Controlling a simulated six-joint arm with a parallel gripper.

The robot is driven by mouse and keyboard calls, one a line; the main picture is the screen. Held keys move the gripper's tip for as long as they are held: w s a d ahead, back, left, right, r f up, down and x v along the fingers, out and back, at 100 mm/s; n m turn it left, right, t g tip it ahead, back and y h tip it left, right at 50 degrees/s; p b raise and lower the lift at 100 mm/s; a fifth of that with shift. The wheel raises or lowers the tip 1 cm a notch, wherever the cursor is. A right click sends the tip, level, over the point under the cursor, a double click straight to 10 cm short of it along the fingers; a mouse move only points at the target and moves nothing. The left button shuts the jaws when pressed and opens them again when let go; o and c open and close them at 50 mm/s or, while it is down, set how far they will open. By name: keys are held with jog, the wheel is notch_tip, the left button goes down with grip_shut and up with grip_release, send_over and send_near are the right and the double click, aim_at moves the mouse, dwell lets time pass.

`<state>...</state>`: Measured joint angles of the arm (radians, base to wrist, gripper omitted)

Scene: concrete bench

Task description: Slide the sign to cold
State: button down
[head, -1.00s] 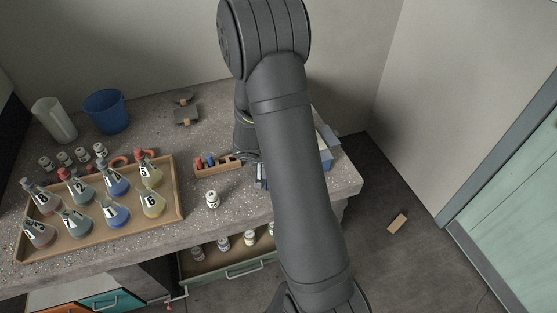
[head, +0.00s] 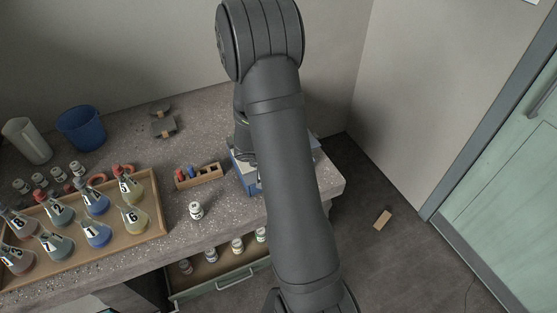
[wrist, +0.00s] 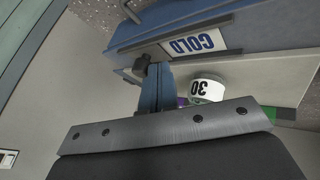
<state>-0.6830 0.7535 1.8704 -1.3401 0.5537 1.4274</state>
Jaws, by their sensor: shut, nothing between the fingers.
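In the wrist view, the white sign (wrist: 196,42) with blue letters reading COLD is seen upside down on a pale strip along the blue box (wrist: 240,24). My gripper (wrist: 152,72) is shut and empty, its dark tips beside the left end of the lettered part. I cannot tell whether they touch the sign.
A white jar marked 30 (wrist: 208,89) is close to my fingers. In the head view, a wooden tray (head: 150,222) of numbered flasks is at the left, with a small white bottle (head: 196,210) and wooden rack (head: 203,176) nearer the box. An open drawer (head: 225,277) juts out below the bench.

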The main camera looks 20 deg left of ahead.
jog(key=s+a, duration=0.1)
jog(key=s+a+r, duration=0.1)
jog(key=a, duration=0.1)
jog(key=shift+s+a, duration=0.25)
jog(key=v, duration=0.8)
jog(key=shift+s+r, duration=0.25)
jog(key=shift+r, duration=0.05)
jog(key=shift+d+f, duration=0.1)
jog(key=x, duration=0.9)
jog(key=shift+w+d+f, duration=0.15)
jog(key=shift+w, duration=0.05)
jog(key=shift+d+f, duration=0.25)
jog(key=shift+s+a+r, duration=0.1)
jog(key=shift+s+a, duration=0.05)
jog(key=shift+s, duration=0.25)
jog(key=shift+s+a, duration=0.35)
jog(key=shift+a, duration=0.05)
